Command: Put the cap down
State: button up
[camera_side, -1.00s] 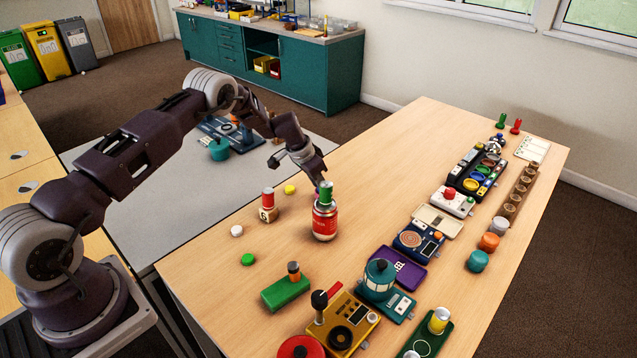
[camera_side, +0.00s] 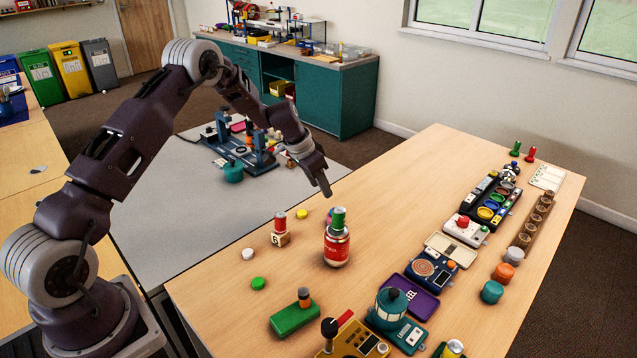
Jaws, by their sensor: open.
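My gripper (camera_side: 325,188) is open and empty. It hangs above the table (camera_side: 215,308), a little up and left of a red can-shaped jar (camera_side: 337,249). I cannot tell which piece is the task's cap.
A wooden block (camera_side: 281,240) with a red cylinder stands left of the jar. A purple tray (camera_side: 408,298), a teal device (camera_side: 392,308) and several other sorting devices line the right. The table's far middle is clear.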

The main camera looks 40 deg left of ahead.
jog(key=s+d+r, duration=0.6)
jog(key=s+r, duration=0.2)
jog(key=r, duration=0.4)
jog(key=s+d+r, duration=0.6)
jog(key=s+r, duration=0.3)
jog(key=r, duration=0.3)
jog(key=s+d+r+n+t, duration=0.1)
jog(key=s+d+n, duration=0.1)
jog(key=s, duration=2.3)
jog(key=shift+d+r+y, duration=0.15)
jog(key=shift+d+y, duration=0.25)
jog(key=shift+d, duration=0.2)
